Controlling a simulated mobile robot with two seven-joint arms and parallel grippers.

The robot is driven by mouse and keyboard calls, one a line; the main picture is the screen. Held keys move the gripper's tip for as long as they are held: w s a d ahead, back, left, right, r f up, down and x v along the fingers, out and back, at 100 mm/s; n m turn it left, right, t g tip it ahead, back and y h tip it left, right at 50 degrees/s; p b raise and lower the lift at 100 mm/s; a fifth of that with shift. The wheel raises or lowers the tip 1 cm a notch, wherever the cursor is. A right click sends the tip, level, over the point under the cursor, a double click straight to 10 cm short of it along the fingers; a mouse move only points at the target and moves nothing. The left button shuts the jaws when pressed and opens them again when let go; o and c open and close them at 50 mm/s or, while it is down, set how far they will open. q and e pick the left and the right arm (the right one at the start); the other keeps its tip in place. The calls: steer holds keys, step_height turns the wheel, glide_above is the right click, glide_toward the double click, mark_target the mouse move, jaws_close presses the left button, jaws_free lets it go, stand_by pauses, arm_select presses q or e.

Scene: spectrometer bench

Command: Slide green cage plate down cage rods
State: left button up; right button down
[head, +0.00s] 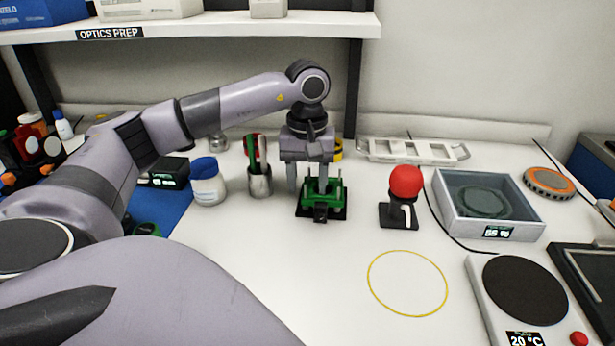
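The green cage plate (322,192) is low on a small black base (307,214) near the middle of the bench. Short upright cage rods (337,188) show beside the plate; the arm hides part of them. My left gripper (311,187) points straight down over the plate, with one finger at its left edge and the other near its middle or far side. Whether the fingers touch or grip the plate cannot be made out. My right gripper is not in view.
A metal cup of pens (260,183) and a blue-lidded jar (208,188) stand close on the left. A red-knobbed stand (405,188) and a glass-walled box (488,204) are on the right. A yellow ring (408,316) lies in front on bare bench. A shelf (230,28) hangs behind.

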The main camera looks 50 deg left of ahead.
arm_select(q)
steer(key=shift+r, duration=3.6)
